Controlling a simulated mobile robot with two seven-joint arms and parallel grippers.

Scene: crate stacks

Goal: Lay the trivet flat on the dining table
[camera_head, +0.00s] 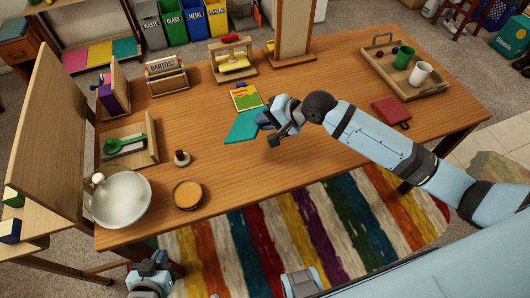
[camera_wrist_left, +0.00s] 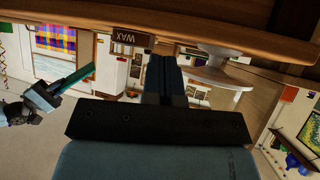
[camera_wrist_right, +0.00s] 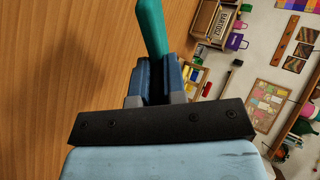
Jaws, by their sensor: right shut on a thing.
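The teal, flat trivet (camera_head: 243,126) is over the middle of the wooden dining table (camera_head: 320,170) in the head view. My right gripper (camera_head: 272,120) is shut on its edge. In the right wrist view the trivet (camera_wrist_right: 152,30) stands out between the fingers (camera_wrist_right: 157,80). The left wrist view, which is upside down, shows the trivet (camera_wrist_left: 75,77) nearly edge-on, tilted and apart from the tabletop. My left gripper (camera_head: 150,265) is low at the table's front edge. Its fingers (camera_wrist_left: 165,80) look closed together with nothing between them.
A colourful book or card (camera_head: 246,97) lies just behind the trivet. A white bowl (camera_head: 120,200), a candle tin (camera_head: 188,195) and a small stamp-like item (camera_head: 182,158) stand at left. A tray with cups (camera_head: 425,90) and a red book (camera_head: 391,111) are at right. The front middle is clear.

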